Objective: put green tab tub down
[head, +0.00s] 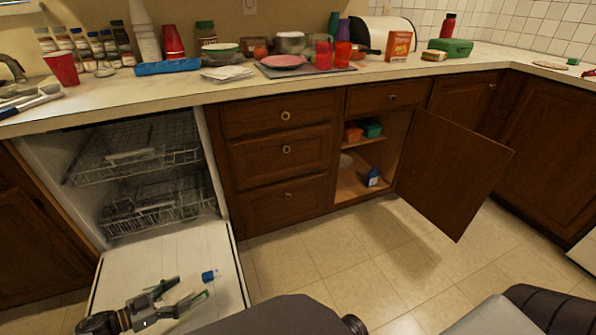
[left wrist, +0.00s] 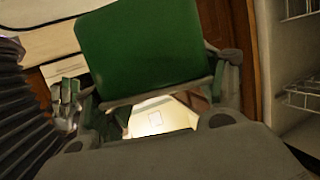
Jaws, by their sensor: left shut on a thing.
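My left gripper (head: 190,284) is low at the bottom left of the head view, over the lowered dishwasher door (head: 222,262). In the left wrist view, the green tub (left wrist: 145,52) shows as a broad flat green face at the fingers, and the left gripper (left wrist: 155,95) is shut on it. In the head view, a pale piece with a blue end (head: 209,276) shows between the fingers; I cannot tell whether it is part of the tub. The tub's underside is hidden.
The dishwasher racks (head: 140,155) are inside the open dishwasher. An open cupboard door (head: 452,172) juts out at the right; the cupboard holds a green container (head: 371,128) and a blue item (head: 372,177). The counter (head: 225,88) is cluttered, including a green box (head: 451,47). The floor (head: 330,255) is clear.

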